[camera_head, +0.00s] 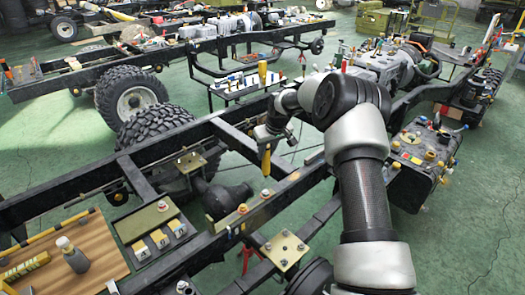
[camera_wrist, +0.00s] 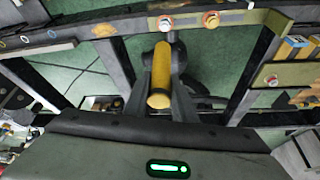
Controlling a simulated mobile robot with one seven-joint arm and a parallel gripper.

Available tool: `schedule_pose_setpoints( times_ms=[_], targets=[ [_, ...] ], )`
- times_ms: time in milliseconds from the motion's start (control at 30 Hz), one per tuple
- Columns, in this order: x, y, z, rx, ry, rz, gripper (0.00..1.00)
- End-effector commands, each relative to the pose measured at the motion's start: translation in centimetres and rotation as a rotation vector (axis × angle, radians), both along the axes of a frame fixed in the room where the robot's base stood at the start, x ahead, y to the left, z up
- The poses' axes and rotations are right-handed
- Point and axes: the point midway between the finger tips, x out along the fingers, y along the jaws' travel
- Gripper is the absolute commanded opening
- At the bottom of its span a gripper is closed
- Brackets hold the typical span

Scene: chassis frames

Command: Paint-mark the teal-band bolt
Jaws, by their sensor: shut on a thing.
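My gripper (camera_head: 267,140) is shut on a yellow paint marker (camera_head: 266,160) and holds it pointing down above the chassis rail. In the wrist view the marker (camera_wrist: 161,75) sits between the dark fingers (camera_wrist: 163,90). Several bolts stand on the frame. One bolt (camera_wrist: 165,23) and an orange-ringed bolt (camera_wrist: 210,20) are on the far rail in the wrist view, and a red-ringed bolt (camera_wrist: 271,80) is at the right. In the head view a bolt (camera_head: 265,193) stands on the near rail, below the marker. I cannot make out a teal band on any of them.
A wooden board (camera_head: 95,245) at the lower left carries a dark bottle (camera_head: 72,256) and a yellow striped item (camera_head: 25,267). A tray with yellow-marked blocks (camera_head: 160,237) lies beside it. A plate with bolts (camera_head: 285,250) is in front. Black rails and a tyre (camera_head: 158,132) surround the gripper.

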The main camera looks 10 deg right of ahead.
Motion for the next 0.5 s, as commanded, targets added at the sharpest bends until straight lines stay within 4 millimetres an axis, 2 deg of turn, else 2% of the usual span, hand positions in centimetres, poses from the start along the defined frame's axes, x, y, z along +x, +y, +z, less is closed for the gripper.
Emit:
schedule_pose_setpoints(
  times_ms=[333,500],
  targets=[
    [0.0,0.1,-4.5,0.001,0.0,-0.001,0.01],
    [0.0,0.1,-5.9,0.001,-0.001,-0.001,0.01]
  ],
)
